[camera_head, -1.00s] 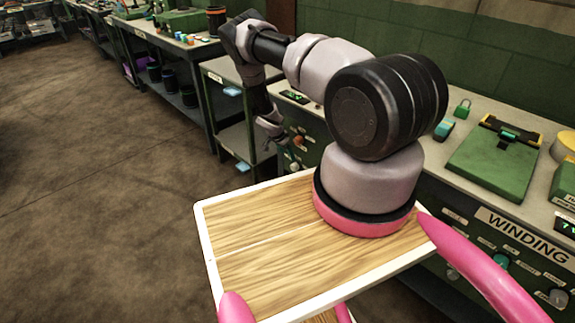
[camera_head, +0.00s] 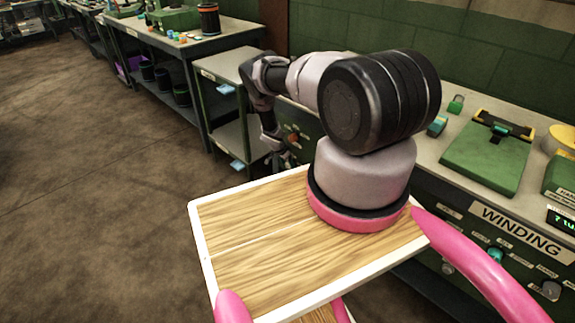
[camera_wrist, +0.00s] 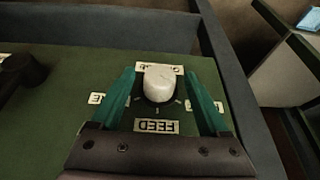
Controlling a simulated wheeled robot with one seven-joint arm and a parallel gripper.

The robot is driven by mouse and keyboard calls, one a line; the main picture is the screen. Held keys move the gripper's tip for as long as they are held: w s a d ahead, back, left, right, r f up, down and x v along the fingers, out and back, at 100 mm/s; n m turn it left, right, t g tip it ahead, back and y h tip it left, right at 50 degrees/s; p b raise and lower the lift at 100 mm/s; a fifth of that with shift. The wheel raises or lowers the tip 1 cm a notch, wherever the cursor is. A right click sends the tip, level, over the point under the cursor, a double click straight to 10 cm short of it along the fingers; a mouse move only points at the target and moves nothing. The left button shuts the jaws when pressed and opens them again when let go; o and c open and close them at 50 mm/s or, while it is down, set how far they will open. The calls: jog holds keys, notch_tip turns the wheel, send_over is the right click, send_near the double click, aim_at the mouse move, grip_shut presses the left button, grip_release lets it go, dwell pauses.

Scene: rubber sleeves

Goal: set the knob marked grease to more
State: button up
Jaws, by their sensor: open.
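A white knob (camera_wrist: 158,83) sits on a green panel (camera_wrist: 70,105) in the wrist view. A label reading FEED (camera_wrist: 156,126) appears upside down below it. A label above the knob and one to its left (camera_wrist: 96,98) are partly hidden. I cannot read the words grease or more anywhere. My gripper (camera_wrist: 160,76) is open, with one teal finger on each side of the white knob and visible gaps between. In the head view my gripper (camera_head: 284,158) is small, low beside the front of the green cabinet, and the knob there cannot be made out.
A dark knob (camera_wrist: 22,75) is at the left of the panel. A grey frame edge (camera_wrist: 225,75) borders the panel on the right. In the head view, the WINDING panel (camera_head: 515,232) has several knobs at right. Open floor (camera_head: 90,180) lies to the left.

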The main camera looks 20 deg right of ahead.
grip_shut()
jog(key=shift+s, duration=0.1)
jog(key=shift+s+t+y, duration=0.15)
jog(key=shift+t+y, duration=0.15)
jog(key=shift+t, duration=0.6)
jog(key=t, duration=0.1)
jog(key=m+t+y, duration=0.1)
jog(key=t, duration=0.1)
jog(key=shift+s+d, duration=0.2)
jog(key=shift+d, duration=0.15)
jog(key=shift+s+f+m+t+y, duration=0.1)
jog(key=shift+m+t+y, duration=0.1)
jog(key=shift+t, duration=0.4)
jog(key=shift+s+f+m+t+y, duration=0.1)
jog(key=shift+m+t, duration=0.1)
jog(key=shift+t, duration=0.4)
jog(key=shift+a+t, duration=0.15)
jog(key=shift+t, duration=0.85)
jog(key=shift+w+y, duration=0.1)
jog(key=shift+y, duration=0.2)
